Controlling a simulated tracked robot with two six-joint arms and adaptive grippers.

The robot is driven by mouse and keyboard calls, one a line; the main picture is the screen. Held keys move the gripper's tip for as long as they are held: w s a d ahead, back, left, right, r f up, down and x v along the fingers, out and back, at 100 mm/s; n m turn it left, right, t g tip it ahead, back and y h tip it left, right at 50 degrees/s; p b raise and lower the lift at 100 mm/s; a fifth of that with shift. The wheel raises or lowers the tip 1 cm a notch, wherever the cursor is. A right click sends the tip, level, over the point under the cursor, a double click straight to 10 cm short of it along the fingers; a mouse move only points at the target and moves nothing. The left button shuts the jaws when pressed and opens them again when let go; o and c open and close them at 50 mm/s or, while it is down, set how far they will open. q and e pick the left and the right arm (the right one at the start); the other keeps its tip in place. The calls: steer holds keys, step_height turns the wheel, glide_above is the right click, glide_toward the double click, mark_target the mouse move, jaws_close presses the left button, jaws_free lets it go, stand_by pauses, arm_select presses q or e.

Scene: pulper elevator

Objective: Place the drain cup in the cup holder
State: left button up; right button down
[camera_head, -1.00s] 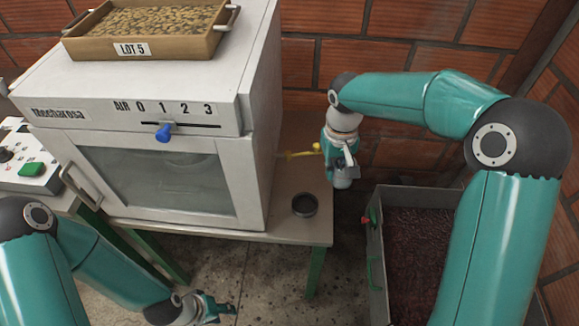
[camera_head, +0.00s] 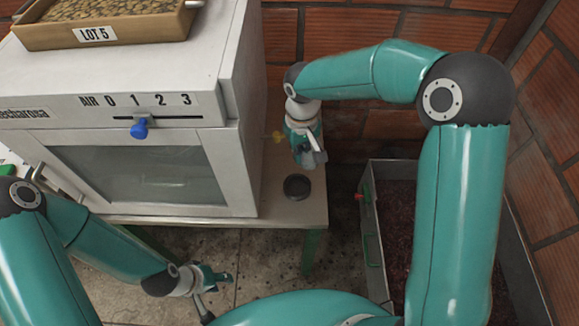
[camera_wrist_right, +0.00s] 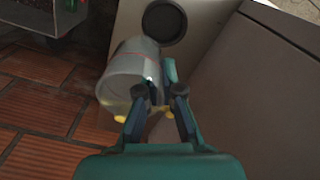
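A grey drain cup (camera_wrist_right: 125,78) shows large in the right wrist view, tilted. My right gripper (camera_wrist_right: 158,85) has its fingers on either side of the cup's wall and looks shut on it. In the head view the right gripper (camera_head: 312,155) is over the table's right edge, and the cup is small and partly hidden there. A dark round cup holder (camera_head: 297,187) sits on the table just below and left of the gripper. It also shows beyond the cup in the right wrist view (camera_wrist_right: 164,22). My left gripper (camera_head: 212,290) is low at the front, apart from the table, fingers apparently spread and empty.
A white cabinet (camera_head: 150,160) with a blue lever knob (camera_head: 140,129) stands left of the holder. A yellow fitting (camera_head: 278,136) lies behind the right gripper. A metal bin (camera_head: 372,240) stands to the right. A brick wall (camera_head: 340,30) closes the back.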

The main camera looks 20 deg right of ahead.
steer(key=shift+n, duration=0.6)
steer(key=shift+s+a+f+b, duration=0.2)
steer(key=shift+a+f+b, duration=0.45)
steer(key=shift+f, duration=1)
steer(key=shift+s+a+f+b, duration=0.3)
steer(key=shift+f+b, duration=0.55)
steer(key=shift+f, duration=0.85)
steer(key=shift+s+a+f+b, duration=0.15)
steer(key=shift+a+f+b, duration=0.5)
steer(key=shift+f, duration=1)
steer(key=shift+d, duration=0.1)
steer(key=shift+f+b, duration=0.5)
steer(key=shift+b, duration=0.05)
steer(key=c, duration=1.2)
jaws_free()
steer(key=shift+c, duration=0.2)
steer(key=shift+r, duration=0.1)
